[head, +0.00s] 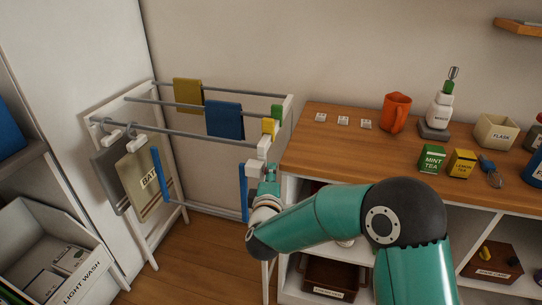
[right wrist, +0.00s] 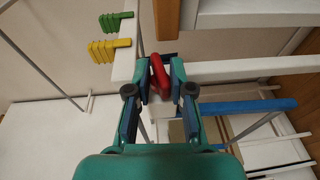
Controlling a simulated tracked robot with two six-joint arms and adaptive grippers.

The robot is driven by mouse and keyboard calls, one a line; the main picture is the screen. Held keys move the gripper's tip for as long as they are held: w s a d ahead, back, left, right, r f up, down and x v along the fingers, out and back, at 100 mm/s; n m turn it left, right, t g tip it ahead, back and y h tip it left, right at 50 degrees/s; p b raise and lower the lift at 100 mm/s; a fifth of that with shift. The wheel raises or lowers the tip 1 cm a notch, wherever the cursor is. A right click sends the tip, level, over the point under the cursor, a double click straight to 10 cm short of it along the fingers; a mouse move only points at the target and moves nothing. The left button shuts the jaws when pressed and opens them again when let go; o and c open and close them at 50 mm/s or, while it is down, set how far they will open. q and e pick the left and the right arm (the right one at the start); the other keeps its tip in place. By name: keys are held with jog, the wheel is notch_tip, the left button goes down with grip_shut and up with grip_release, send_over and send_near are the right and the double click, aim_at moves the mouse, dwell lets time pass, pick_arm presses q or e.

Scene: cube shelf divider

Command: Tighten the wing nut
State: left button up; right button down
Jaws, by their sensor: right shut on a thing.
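My right gripper (head: 268,180) is at the near right end of the drying rack (head: 190,131), beside the white end post. In the right wrist view, its two fingers (right wrist: 159,80) are closed around a red wing nut (right wrist: 158,76) at the white frame of the rack. The wing nut is tilted slightly between the fingertips. In the head view the wing nut is hidden by my gripper and arm. My left gripper is in neither view.
Green pegs (right wrist: 116,22) and yellow pegs (right wrist: 110,48) sit on the frame close to my gripper. Cloths hang on the rails, including a blue one (head: 224,119).

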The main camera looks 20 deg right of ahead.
jog(key=shift+r+g+p, duration=0.3)
jog(key=shift+r+p, duration=0.3)
jog(key=shift+p, duration=0.1)
jog(key=c, duration=1.5)
grip_release()
jog(key=shift+f+p, duration=0.25)
jog(key=shift+p, duration=0.05)
pick_arm(q)
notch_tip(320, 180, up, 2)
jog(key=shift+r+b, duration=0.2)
jog(key=shift+b, duration=0.2)
pick_arm(e)
jog(key=o, duration=0.3)
jog(key=shift+f, duration=0.25)
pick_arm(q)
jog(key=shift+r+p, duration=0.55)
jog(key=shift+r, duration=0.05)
pick_arm(e)
jog(key=v, duration=0.6)
